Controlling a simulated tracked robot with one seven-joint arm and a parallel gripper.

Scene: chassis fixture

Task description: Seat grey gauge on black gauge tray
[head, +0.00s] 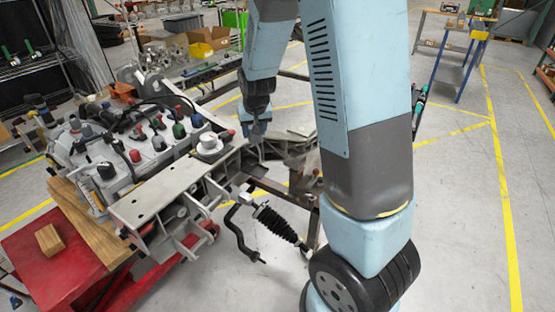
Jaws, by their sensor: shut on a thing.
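My gripper (256,130) points down over the far right end of the chassis rail, to the right of the white round fitting. It is shut on a small grey thing, taken as the grey gauge; the jaws and the distance hide most of its shape. I cannot tell whether the gauge touches anything below it.
The grey chassis rail (157,196) and engine block (125,150) with several coloured caps stand at left. A white round fitting (208,143) sits beside my gripper. A wooden block (49,239) lies on a red stand (75,265). A black-bellowed strut (275,222) hangs below.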

